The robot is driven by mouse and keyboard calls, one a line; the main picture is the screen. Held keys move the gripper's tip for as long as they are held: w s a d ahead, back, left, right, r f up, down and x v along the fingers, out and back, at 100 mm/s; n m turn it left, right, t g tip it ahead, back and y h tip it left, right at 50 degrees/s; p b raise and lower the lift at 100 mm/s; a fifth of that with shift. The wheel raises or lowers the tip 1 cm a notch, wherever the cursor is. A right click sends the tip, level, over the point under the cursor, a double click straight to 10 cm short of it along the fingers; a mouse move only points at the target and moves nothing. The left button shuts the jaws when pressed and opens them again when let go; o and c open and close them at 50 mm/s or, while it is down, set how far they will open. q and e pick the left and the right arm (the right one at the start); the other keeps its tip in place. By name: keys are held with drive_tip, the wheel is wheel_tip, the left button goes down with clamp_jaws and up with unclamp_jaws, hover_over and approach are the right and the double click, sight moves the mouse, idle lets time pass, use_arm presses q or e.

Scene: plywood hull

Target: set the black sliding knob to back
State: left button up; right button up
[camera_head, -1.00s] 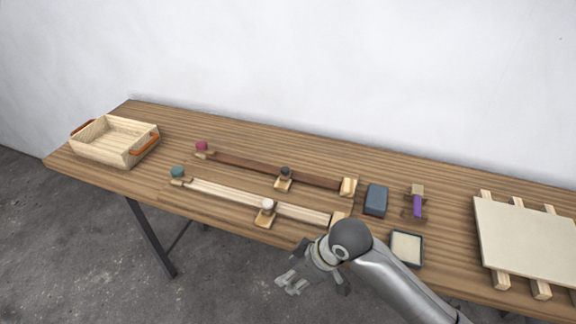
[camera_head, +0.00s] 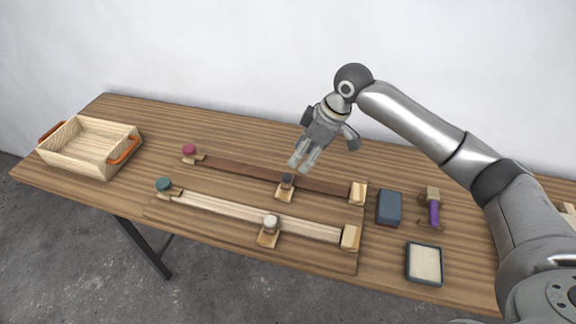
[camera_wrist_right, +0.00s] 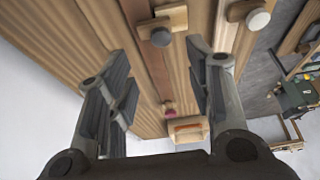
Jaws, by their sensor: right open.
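The black sliding knob (camera_head: 287,180) sits on a small wooden slider on the dark brown rail (camera_head: 240,170), right of the rail's middle. It also shows in the right wrist view (camera_wrist_right: 161,37), at the top between the fingers. My right gripper (camera_head: 303,160) is open and empty, above and just behind the knob, fingers pointing down. In the right wrist view its two fingers (camera_wrist_right: 160,88) stand wide apart. The dark rail runs from a pink knob (camera_head: 190,150) at its left end to a wooden block (camera_head: 358,192) at its right end. My left gripper is not in view.
A pale rail (camera_head: 220,205) with a white knob (camera_head: 271,222) and a teal knob (camera_head: 164,184) lies in front. A wooden tray (camera_head: 75,160) stands at left. A blue-grey box (camera_head: 389,208), a purple item (camera_head: 434,212) and a dark-framed tile (camera_head: 424,263) lie at right.

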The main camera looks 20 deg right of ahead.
hover_over(288, 177)
drive_tip(key=s+d, duration=0.1)
drive_tip(key=d, duration=0.1)
drive_tip(key=f, duration=0.4)
drive_tip(key=shift+s+a+f+p, duration=0.2)
drive_tip(key=shift+f+p, duration=0.15)
drive_tip(key=shift+p, duration=0.05)
drive_tip(key=x, duration=0.2)
drive_tip(key=shift+w+f, duration=0.25)
drive_tip(key=shift+w, duration=0.05)
drive_tip(key=shift+a+f, duration=0.2)
drive_tip(key=shift+f, duration=0.35)
drive_tip(key=shift+w, duration=0.1)
drive_tip(key=c, duration=0.9)
clamp_jaws()
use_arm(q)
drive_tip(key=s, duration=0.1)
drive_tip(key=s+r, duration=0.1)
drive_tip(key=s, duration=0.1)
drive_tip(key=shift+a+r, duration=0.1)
